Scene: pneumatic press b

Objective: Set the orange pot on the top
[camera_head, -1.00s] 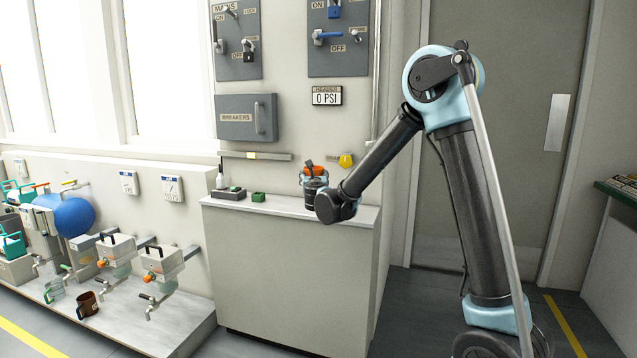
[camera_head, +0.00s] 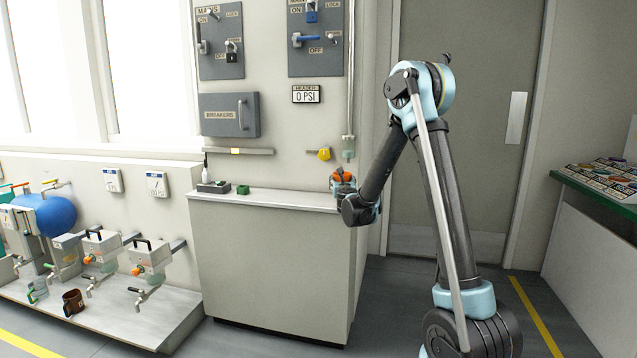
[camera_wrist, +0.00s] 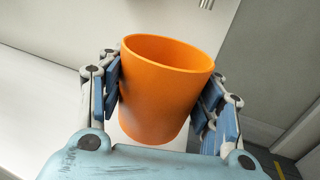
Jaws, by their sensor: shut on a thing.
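The orange pot (camera_wrist: 165,95) is a plain tapered cup, open at the rim. My gripper (camera_wrist: 162,80) is shut on it, with blue finger pads against both sides. In the head view the pot (camera_head: 340,178) shows only in part, behind my wrist at the right end of the white top (camera_head: 280,200) of the cabinet. A pale surface lies under and left of the pot in the wrist view. I cannot tell whether the pot's base touches the top.
A small dark box (camera_head: 213,187) and a green block (camera_head: 243,189) stand at the left of the top; its middle is clear. A yellow knob (camera_head: 324,154) and a vertical pipe (camera_head: 350,75) are on the wall behind. Grey floor lies to the right.

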